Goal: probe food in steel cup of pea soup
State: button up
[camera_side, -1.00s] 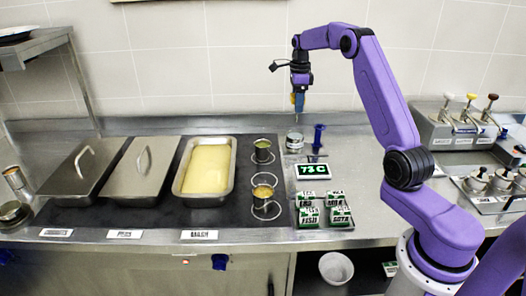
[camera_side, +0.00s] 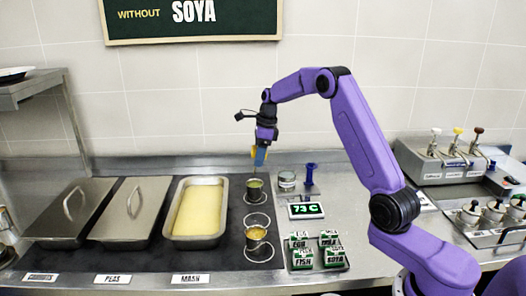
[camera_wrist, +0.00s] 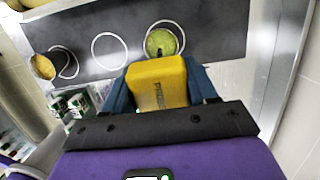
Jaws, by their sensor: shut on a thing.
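The steel cup of green pea soup (camera_side: 254,190) stands in the back ring of the black counter panel; its green top shows in the wrist view (camera_wrist: 161,41). My gripper (camera_side: 261,150) is shut on the yellow probe (camera_wrist: 157,84), blue fingers on either side. The probe points down over the pea soup cup. Its thin dark rod shows against the green soup in the wrist view; I cannot tell how deep the tip is. The display (camera_side: 307,211) reads 73 C.
A second steel cup with yellow-orange soup (camera_side: 256,237) stands nearer the front. An open pan of mash (camera_side: 199,211) and two lidded pans are to the left. A small steel jar (camera_side: 287,181), a blue holder (camera_side: 309,174) and labelled blocks (camera_side: 318,248) are to the right.

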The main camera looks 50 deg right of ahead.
notch_tip(320, 180, down, 7)
jog(key=shift+r, duration=0.15)
dwell(0.5)
dwell(4.9)
jog(key=shift+r, duration=4.45)
jog(key=shift+d, duration=0.15)
